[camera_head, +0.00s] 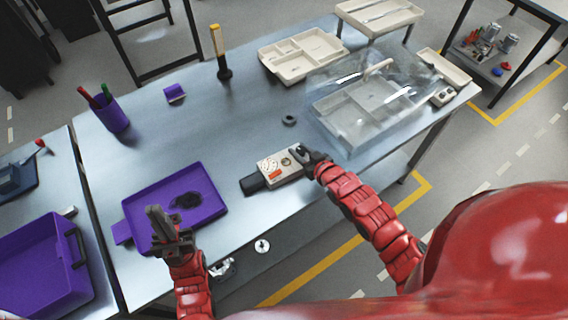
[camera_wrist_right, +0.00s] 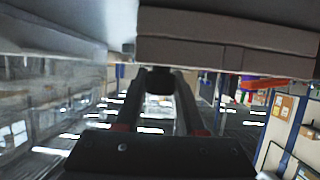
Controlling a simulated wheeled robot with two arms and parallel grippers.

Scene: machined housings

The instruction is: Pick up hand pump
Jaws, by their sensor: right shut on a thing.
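A beige block-shaped device with a dial, a red label and a black cylindrical end (camera_head: 278,168) lies on the metal table near its front edge; it looks like the hand pump. My right gripper (camera_head: 308,157) is at its right end, shut on a dark part there. In the right wrist view the fingers (camera_wrist_right: 158,82) close around a small black round piece, just below a pale block (camera_wrist_right: 225,40). The exact grip point is partly hidden by the fingers. My left gripper (camera_head: 160,222) hangs over the purple tray (camera_head: 205,205), apart from the pump; its finger gap is unclear.
A transparent cover (camera_head: 370,95) stands over a beige tray behind my right gripper. A black ring (camera_head: 289,120), a yellow-and-black upright tool (camera_head: 220,55), a purple pen cup (camera_head: 112,115) and a beige divided tray (camera_head: 300,55) stand further back.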

